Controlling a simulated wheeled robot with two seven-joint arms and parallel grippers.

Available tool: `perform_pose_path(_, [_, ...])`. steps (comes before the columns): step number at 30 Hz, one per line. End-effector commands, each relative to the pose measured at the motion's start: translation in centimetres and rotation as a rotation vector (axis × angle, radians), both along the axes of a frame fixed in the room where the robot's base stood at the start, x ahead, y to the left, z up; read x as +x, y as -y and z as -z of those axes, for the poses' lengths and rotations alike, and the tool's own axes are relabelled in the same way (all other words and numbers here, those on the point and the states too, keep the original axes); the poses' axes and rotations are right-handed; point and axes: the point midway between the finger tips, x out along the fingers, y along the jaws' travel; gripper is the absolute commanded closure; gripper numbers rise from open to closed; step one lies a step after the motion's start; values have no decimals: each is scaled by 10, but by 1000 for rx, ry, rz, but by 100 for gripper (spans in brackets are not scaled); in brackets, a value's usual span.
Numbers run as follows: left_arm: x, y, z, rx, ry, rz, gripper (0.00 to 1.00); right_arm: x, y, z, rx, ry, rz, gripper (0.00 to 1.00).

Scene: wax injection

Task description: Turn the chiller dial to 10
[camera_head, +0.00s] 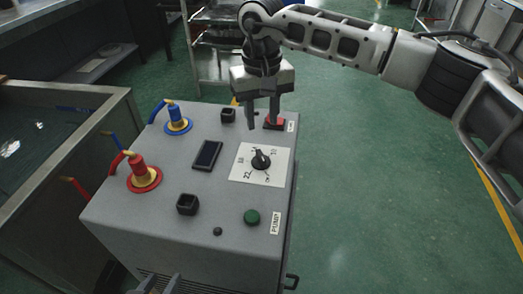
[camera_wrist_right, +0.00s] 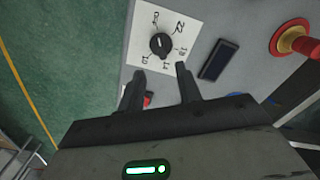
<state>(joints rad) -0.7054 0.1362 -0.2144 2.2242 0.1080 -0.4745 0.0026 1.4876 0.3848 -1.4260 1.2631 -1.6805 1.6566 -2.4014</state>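The black chiller dial (camera_head: 261,160) sits on a white plate (camera_head: 243,174) with printed numbers, on top of the grey chiller (camera_head: 225,230). The right wrist view shows the dial (camera_wrist_right: 160,43) just beyond my fingers; which number it points to is too small to tell. My right gripper (camera_head: 262,125) is open and empty, pointing down above the back part of the chiller top, behind the dial. Its two fingers (camera_wrist_right: 160,75) are apart and do not touch the dial. My left gripper (camera_head: 160,284) shows only its fingertips at the bottom edge, apart with nothing between them.
A red button (camera_head: 274,123) is close by my right fingers. A green pump button (camera_head: 252,217), a dark display (camera_head: 207,155), and blue (camera_head: 177,119) and red (camera_head: 143,174) hose fittings are also on top. A water tank (camera_head: 60,150) stands left. Floor is clear to the right.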

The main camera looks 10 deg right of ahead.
Motion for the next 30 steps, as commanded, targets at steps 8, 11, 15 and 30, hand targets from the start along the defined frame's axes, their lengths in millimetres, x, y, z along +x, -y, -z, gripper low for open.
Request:
perform_pose_path(8, [-1,0,3,2,-10,0,64,-1,-1,62,1,-4,0,65])
perform_pose_path(11, [-2,0,4,3,-14,-1,64,-1,-1,80,2,-3,0,65])
perform_pose_path(15, [-2,0,5,3,-15,-1,64,-1,-1,97,3,-1,-1,65])
perform_pose_path(30, [0,0,2,1,-7,-2,64,0,-1,107,3,1,0,82])
